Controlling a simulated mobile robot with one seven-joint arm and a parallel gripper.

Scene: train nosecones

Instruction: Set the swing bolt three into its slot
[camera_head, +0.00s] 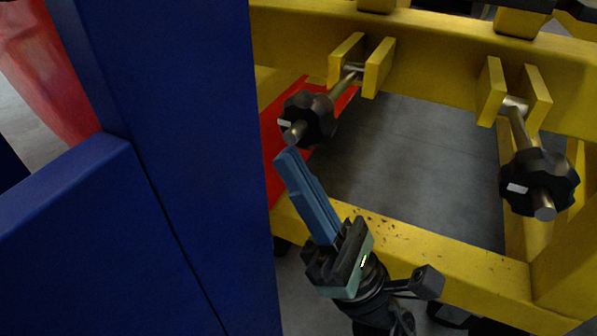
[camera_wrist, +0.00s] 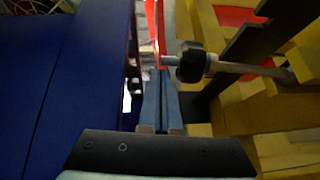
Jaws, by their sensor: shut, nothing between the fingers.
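Two swing bolts with black lobed knobs hang from yellow clevis brackets. The left swing bolt (camera_head: 310,117) is beside my fingertips; it also shows in the wrist view (camera_wrist: 191,62), its rod running right to the yellow frame. The right swing bolt (camera_head: 539,180) hangs tilted from its own bracket. I cannot tell which is number three. My gripper (camera_head: 287,154) has long blue fingers, shut and empty. Its tips are just below the bare rod end of the left bolt; I cannot tell whether they touch. In the wrist view the fingers (camera_wrist: 160,80) point at that rod end. No slot is clearly identifiable.
A large blue post (camera_head: 180,150) stands close to the left of my gripper. A yellow frame (camera_head: 430,255) runs below and around the bolts, with a red plate (camera_head: 277,172) behind the left bolt. Dark open space (camera_head: 415,165) lies between the bolts.

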